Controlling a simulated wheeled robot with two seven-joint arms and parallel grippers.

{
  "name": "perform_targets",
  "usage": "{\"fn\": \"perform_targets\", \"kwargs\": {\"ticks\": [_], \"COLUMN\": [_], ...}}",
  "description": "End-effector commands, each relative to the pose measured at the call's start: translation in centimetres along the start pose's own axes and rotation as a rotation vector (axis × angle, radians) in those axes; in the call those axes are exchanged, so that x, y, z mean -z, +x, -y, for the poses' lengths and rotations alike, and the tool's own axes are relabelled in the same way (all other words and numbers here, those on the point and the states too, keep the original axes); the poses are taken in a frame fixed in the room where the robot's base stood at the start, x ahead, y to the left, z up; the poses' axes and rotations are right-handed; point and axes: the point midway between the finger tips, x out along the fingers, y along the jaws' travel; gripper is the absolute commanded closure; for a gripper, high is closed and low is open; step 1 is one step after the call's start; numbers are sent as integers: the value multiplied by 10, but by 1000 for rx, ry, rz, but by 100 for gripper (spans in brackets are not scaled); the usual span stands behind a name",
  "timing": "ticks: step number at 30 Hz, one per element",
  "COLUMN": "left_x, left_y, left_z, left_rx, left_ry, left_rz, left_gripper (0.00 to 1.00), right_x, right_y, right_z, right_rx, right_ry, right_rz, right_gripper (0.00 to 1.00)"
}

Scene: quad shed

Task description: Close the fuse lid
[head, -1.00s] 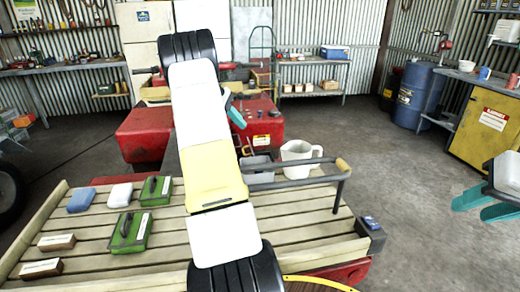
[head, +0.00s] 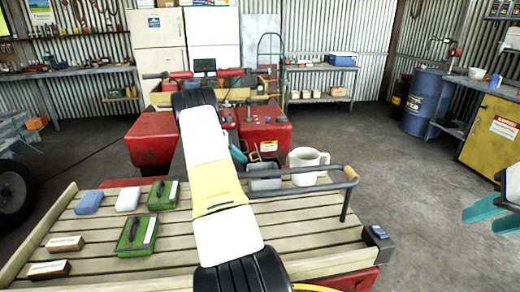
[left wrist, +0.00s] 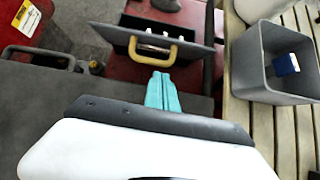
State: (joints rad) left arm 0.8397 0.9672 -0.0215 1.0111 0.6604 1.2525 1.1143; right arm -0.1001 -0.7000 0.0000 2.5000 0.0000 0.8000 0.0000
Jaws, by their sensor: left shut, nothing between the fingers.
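The fuse box shows in the left wrist view as a dark opening with pale fuses (left wrist: 155,42) inside. Its dark lid (left wrist: 190,50) stands partly open, with a yellow handle (left wrist: 153,54) on it. My left gripper (left wrist: 161,80) is shut and empty, its teal fingertips just below the handle; I cannot tell whether they touch. In the head view my left gripper (head: 238,154) is partly hidden behind my white and yellow arm, beside the small yellow handle (head: 255,156). My right gripper (head: 492,215) is at the right edge, its teal fingers apart.
A grey bin (head: 264,183) and a white jug (head: 307,166) stand on the slatted rack (head: 290,212), close to the fuse box. A dark metal rail (head: 300,173) crosses above the rack.

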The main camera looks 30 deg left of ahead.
Motion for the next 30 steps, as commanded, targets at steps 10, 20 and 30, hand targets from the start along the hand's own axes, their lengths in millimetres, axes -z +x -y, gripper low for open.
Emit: {"fn": "perform_targets", "kwargs": {"ticks": [10, 20, 30], "left_x": [0, -3, -27], "left_y": [11, 10, 10], "left_z": [0, 0, 0], "left_rx": [0, 0, 6], "left_ry": [0, 2, 6], "left_rz": [0, -19, -200], "left_gripper": [100, 100, 100], "right_x": [0, 0, 0], "right_y": [0, 0, 0], "right_z": [0, 0, 0], "right_rx": [0, 0, 0], "right_ry": [0, 0, 0], "right_rz": [0, 0, 0], "right_gripper": [65, 65, 65]}}
